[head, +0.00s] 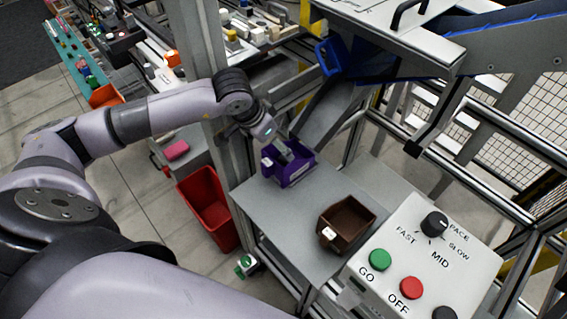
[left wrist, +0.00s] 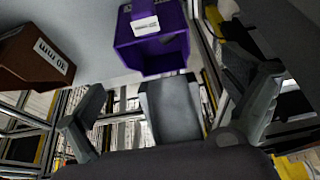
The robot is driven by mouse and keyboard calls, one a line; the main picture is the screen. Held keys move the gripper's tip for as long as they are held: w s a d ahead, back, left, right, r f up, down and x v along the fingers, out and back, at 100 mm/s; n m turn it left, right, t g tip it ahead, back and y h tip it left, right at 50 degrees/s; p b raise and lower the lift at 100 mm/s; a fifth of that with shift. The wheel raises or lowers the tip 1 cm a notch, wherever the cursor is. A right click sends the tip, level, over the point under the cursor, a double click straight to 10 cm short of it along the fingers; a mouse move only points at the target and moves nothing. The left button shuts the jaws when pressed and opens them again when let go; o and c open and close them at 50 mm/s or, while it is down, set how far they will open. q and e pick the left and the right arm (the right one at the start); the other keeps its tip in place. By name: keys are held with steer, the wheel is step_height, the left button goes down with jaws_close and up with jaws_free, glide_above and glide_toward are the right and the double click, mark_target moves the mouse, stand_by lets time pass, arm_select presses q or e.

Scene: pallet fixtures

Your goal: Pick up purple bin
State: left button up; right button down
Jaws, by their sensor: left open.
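The purple bin (head: 294,174) stands on a grey table (head: 270,208), toward its far left end. In the left wrist view the purple bin (left wrist: 150,52) is at the top middle, its open side and white label showing. My left gripper (head: 283,150) is at the bin in the head view and covers part of it. Its fingers are spread in the left wrist view, with nothing held between them. I cannot tell whether they touch the bin. My right gripper is not in view.
A brown bin (head: 346,222) stands nearer on the same table, with bare surface between the two bins. A grey chute (head: 325,112) slopes down behind the purple bin. A metal post (head: 204,80) and red bin (head: 208,205) are left. A button panel (head: 420,262) is front right.

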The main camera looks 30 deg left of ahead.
arm_select(q)
steer(key=x, duration=0.2)
steer(key=p+x, duration=0.1)
steer(key=x, duration=0.3)
steer(key=shift+w+d+f+p, duration=0.1)
steer(key=shift+w+d+p, duration=0.25)
steer(key=shift+d+p, duration=0.1)
steer(key=shift+w+f, duration=0.1)
steer(key=shift+f, duration=0.25)
steer(key=shift+c, duration=0.2)
steer(key=shift+r, duration=0.1)
steer(key=c, duration=1.8)
steer(key=shift+c, duration=0.2)
steer(key=shift+r, duration=0.1)
